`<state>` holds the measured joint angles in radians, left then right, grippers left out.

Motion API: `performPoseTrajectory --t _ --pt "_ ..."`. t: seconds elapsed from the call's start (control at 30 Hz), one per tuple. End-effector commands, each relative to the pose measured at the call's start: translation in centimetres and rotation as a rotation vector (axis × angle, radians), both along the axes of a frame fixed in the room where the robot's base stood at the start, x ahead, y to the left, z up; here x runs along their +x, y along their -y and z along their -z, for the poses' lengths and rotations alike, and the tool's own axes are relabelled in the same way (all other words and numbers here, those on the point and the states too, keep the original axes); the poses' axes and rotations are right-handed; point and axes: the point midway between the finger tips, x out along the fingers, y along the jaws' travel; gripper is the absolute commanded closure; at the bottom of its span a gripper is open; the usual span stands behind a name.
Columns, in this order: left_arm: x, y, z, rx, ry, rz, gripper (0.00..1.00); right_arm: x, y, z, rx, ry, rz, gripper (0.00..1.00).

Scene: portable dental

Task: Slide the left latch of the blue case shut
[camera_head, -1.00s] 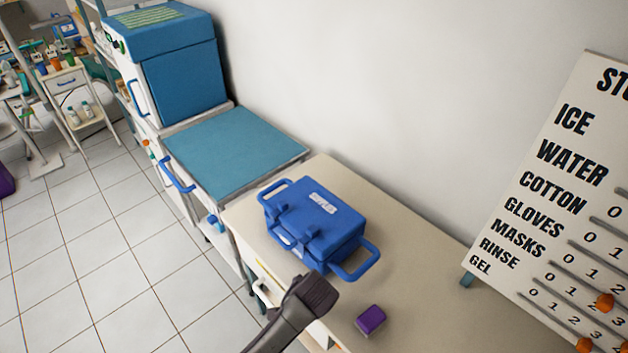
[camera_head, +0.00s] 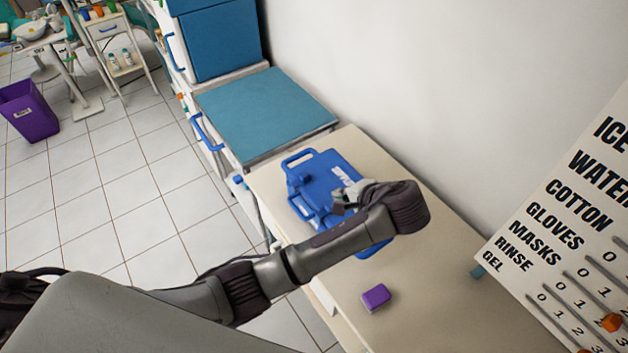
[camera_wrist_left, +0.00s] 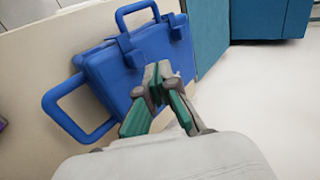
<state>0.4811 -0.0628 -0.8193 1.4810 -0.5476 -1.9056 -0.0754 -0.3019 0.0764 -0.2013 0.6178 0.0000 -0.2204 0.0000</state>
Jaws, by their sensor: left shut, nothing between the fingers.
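The blue case (camera_head: 323,172) stands shut-lidded on the beige counter, with a white label on its lid and handles at its sides and front. Its left latch (camera_head: 300,181) shows as a blue tab at the lid's front edge; in the left wrist view it is the latch (camera_wrist_left: 177,27) nearer the teal cart. The other latch (camera_wrist_left: 130,50) is hidden by my arm in the head view. I cannot tell how far either is slid. My left gripper (camera_head: 342,200) is shut and empty, over the lid; its fingertips (camera_wrist_left: 158,76) appear apart from both latches. My right gripper is not in view.
A purple block (camera_head: 376,297) lies on the counter (camera_head: 430,265) near its front edge. A teal-topped cart (camera_head: 262,115) adjoins the counter's left end. The wall is behind, and a supply board (camera_head: 560,215) stands at the right.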

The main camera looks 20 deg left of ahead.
Motion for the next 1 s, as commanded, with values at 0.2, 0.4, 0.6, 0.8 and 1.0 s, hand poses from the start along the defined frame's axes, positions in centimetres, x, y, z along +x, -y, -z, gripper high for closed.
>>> performPoseTrajectory --t 0.2,0.4,0.6,0.8,1.0 --pt "1.5 -2.2 2.2 0.006 -0.004 -0.003 1.0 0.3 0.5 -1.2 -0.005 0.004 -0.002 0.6" --pt "3.5 -4.8 5.1 0.005 -0.003 -0.003 1.0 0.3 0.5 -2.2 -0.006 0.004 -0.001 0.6" --pt "5.4 -7.2 6.1 0.003 -0.001 -0.003 1.0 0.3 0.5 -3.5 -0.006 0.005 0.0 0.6" --pt "6.5 -8.6 6.3 0.001 -0.001 -0.001 1.0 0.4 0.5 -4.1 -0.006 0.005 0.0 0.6" --pt "6.7 -8.7 6.5 -0.001 0.0 -0.001 1.0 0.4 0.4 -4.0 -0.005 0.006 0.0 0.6"
